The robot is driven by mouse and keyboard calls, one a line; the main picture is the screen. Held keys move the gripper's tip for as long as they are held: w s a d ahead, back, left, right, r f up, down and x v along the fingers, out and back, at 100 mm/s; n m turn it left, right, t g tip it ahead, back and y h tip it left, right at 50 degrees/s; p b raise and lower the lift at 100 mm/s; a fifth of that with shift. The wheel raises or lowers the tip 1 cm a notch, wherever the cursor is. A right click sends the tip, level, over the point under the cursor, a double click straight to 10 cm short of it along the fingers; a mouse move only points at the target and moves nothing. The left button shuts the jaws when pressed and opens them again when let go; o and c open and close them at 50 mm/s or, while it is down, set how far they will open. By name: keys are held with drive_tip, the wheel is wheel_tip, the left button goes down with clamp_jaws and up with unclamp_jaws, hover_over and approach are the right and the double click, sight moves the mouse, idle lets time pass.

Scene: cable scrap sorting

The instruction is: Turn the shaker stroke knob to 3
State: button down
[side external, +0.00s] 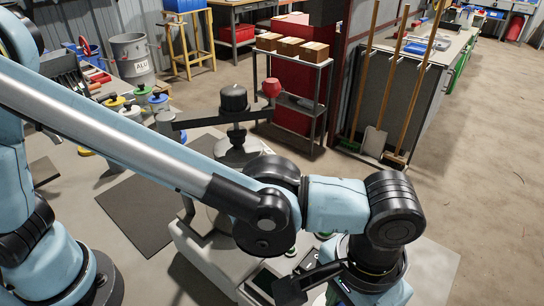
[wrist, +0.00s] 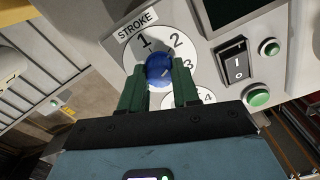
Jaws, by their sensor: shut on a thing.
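The blue stroke knob (wrist: 159,66) sits on a round white dial (wrist: 134,55) with a STROKE label in the wrist view. The numerals 1 and 2 show above the knob, and a 3 shows to its right, partly behind a finger. A small pale mark shows on the knob, but the number it points to is unclear. My gripper (wrist: 160,76) has its two green fingers on either side of the knob, shut on it. In the side external view my wrist hides the fingers and knob.
A second dial (wrist: 205,93), partly hidden by my gripper, lies below right. A shelf with boxes (side external: 292,47) stands behind.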

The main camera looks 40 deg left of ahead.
drive_tip(key=m, duration=0.5)
drive_tip(key=shift+m, duration=0.4)
drive_tip(key=m, duration=0.5)
idle(0.4)
drive_tip(key=c, duration=0.8)
unclamp_jaws()
wheel_tip(320, 180, up, 12)
drive_tip(key=shift+r, duration=0.1)
